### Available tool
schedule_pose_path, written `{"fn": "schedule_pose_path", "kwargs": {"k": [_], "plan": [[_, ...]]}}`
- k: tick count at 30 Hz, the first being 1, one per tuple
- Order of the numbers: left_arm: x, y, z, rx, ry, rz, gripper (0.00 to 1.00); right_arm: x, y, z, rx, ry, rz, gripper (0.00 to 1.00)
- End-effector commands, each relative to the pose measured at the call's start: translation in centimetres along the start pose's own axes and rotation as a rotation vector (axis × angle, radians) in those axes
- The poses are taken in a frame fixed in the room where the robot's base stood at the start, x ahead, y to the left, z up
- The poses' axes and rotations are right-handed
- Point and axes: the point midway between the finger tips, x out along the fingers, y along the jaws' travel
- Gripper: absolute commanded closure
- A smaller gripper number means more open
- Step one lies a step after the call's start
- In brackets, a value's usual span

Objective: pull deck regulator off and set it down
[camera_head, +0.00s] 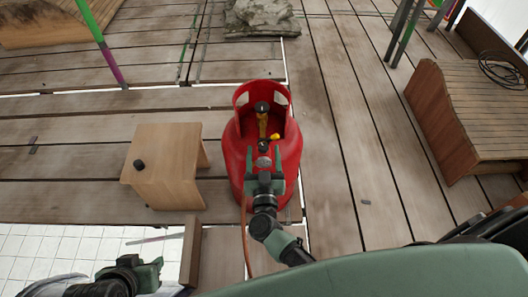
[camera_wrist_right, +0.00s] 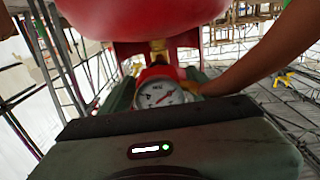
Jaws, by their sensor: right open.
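The red gas cylinder (camera_head: 238,160) stands upright on the plank deck, with a yellow-brass valve (camera_head: 263,125) inside its cut-out collar. The regulator (camera_head: 263,162) sits at the front of the valve; its round white gauge also shows in the right wrist view (camera_wrist_right: 160,94). My right gripper (camera_head: 264,172) is open, with its fingers on either side of the regulator. I cannot tell whether they touch it. My left gripper (camera_head: 150,266) is low at the left, away from the cylinder; its jaw opening is unclear.
A small wooden stool (camera_head: 165,165) with a black knob-like object (camera_head: 139,164) on it stands left of the cylinder. An orange hose (camera_head: 246,235) runs down in front. A wooden crate (camera_head: 465,110) stands right, stones (camera_head: 260,18) lie behind.

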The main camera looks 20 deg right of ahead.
Motion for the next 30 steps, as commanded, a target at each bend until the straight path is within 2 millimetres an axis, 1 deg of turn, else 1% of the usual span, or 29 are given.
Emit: {"fn": "schedule_pose_path", "kwargs": {"k": [7, 14, 17, 18, 21, 30], "plan": [[-0.17, -0.02, 0.54, -0.001, -0.023, 0.000, 0.67, 0.01, 0.00, 0.00, 0.000, 0.000, 0.000, 0.38], [-0.17, -0.02, 0.52, 0.000, -0.023, 0.000, 0.67, 0.01, 0.01, 0.01, 0.000, 0.000, 0.000, 0.38], [-0.17, -0.02, 0.47, 0.000, -0.021, 0.000, 0.67, 0.01, 0.01, 0.01, 0.000, 0.000, 0.000, 0.63], [-0.17, -0.02, 0.44, 0.000, -0.020, 0.000, 0.67, 0.01, 0.01, 0.02, 0.000, 0.000, 0.000, 0.74], [-0.18, -0.02, 0.34, 0.000, -0.017, 0.000, 0.67, 0.00, 0.00, 0.01, 0.000, 0.000, 0.000, 1.00], [-0.36, -0.07, 0.07, 0.000, -0.017, -0.001, 0.67, -0.34, 0.00, -0.09, 0.000, 0.000, 0.001, 1.00]]}}
